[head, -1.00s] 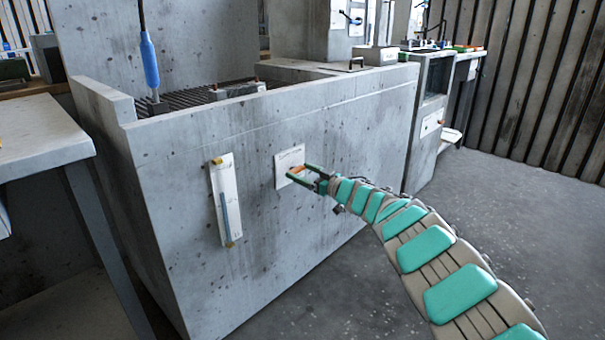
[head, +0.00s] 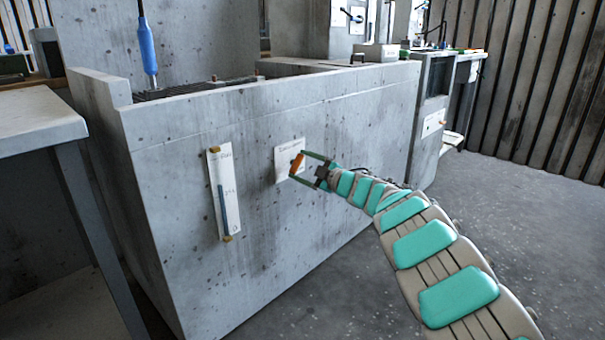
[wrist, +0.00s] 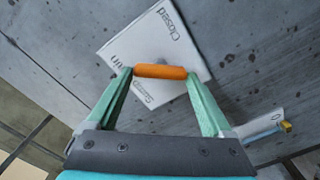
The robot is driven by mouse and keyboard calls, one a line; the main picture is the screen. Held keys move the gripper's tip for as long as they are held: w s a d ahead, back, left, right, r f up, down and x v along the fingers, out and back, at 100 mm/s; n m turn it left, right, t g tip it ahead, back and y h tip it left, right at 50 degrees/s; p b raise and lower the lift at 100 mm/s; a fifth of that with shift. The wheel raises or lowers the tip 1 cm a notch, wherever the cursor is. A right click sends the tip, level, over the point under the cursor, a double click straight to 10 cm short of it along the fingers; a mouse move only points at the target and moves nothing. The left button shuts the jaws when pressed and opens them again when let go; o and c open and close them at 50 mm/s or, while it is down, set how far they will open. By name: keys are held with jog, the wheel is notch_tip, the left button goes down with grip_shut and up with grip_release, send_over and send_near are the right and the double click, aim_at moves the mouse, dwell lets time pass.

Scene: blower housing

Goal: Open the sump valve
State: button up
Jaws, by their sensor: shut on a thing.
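The sump valve's orange handle (head: 297,163) stands out from a white label plate (head: 287,150) on the front of the concrete housing. My gripper (head: 298,165) is shut on the handle, one green finger at each end. In the wrist view the handle (wrist: 160,72) lies across between the fingertips of my gripper (wrist: 161,73), in front of the plate (wrist: 120,47). "Closed" reads along the plate's upper right edge; other words are partly hidden by the fingers and handle. In the head view the handle is steeply tilted.
A white gauge strip (head: 215,175) with a blue column is on the same wall, left of the valve. A table (head: 40,118) stands at the left. The grey floor (head: 540,230) at right is clear.

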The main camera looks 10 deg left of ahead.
jog(key=n+b, duration=0.2)
jog(key=n, duration=0.1)
jog(key=n+b, duration=0.2)
jog(key=shift+s+f, duration=0.1)
jog(key=shift+f, duration=0.25)
jog(key=shift+a+r+n+b, duration=0.1)
jog(key=shift+n+b, duration=0.75)
jog(key=shift+n, duration=0.45)
jog(key=o, duration=1.1)
jog(key=shift+o, duration=0.2)
jog(key=v, duration=0.7)
jog(key=shift+s+d, duration=0.25)
jog(key=shift+d, duration=0.1)
jog(key=shift+r, duration=0.1)
